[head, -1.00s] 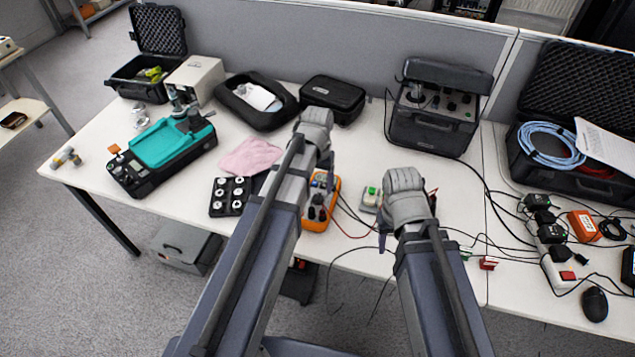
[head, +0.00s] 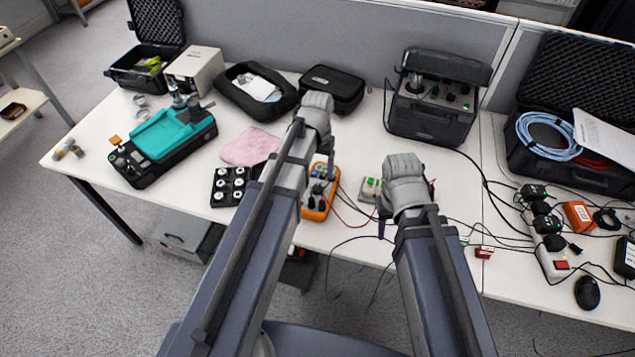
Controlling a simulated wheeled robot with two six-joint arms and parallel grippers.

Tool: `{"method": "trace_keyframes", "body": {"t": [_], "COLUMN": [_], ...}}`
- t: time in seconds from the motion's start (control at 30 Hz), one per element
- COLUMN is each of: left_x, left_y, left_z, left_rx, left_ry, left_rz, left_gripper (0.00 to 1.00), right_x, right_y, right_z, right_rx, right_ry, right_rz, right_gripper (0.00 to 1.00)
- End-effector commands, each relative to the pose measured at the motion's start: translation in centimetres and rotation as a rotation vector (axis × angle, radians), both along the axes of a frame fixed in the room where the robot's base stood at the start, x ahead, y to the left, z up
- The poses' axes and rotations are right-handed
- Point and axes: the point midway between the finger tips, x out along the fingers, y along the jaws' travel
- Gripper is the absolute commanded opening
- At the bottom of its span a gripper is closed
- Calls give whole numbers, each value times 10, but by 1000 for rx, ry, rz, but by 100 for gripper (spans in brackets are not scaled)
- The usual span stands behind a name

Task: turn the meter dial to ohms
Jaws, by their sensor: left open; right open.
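The orange meter (head: 314,208) lies on the white table in the middle of the head view. Its dark dial (head: 317,190) shows on its face, but the pointer and markings are too small to read. My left arm covers the meter's left part. My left gripper (head: 319,118) is open and appears above and beyond the meter in the picture; its fingers are mostly hidden behind its wrist. My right gripper (head: 406,187) is open, to the right of the meter, by a small grey-green box (head: 369,188). I see nothing held in either.
A black tray of round weights (head: 229,186) and a pink cloth (head: 250,147) lie left of the meter. A black instrument case (head: 432,118) stands behind on the right. Thin leads and cables (head: 352,225) run right of the meter. A power strip (head: 552,262) lies farther right.

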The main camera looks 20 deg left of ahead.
Motion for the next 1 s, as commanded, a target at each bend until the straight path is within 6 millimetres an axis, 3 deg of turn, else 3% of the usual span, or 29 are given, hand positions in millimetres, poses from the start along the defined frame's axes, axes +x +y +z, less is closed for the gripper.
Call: {"method": "trace_keyframes", "body": {"t": [0.53, 0.97, 1.0], "left_x": [0, 0, 0], "left_y": [0, 0, 0], "left_z": [-66, -73, -73], "left_rx": [0, 0, 0], "left_ry": [0, 0, 0], "left_rz": [0, 0, 0], "left_gripper": [74, 74, 71], "right_x": [0, 0, 0], "right_y": [0, 0, 0], "right_z": [-66, -73, -73], "right_rx": [0, 0, 0], "right_ry": [0, 0, 0], "right_rz": [0, 0, 0], "right_gripper": [50, 50, 50]}}
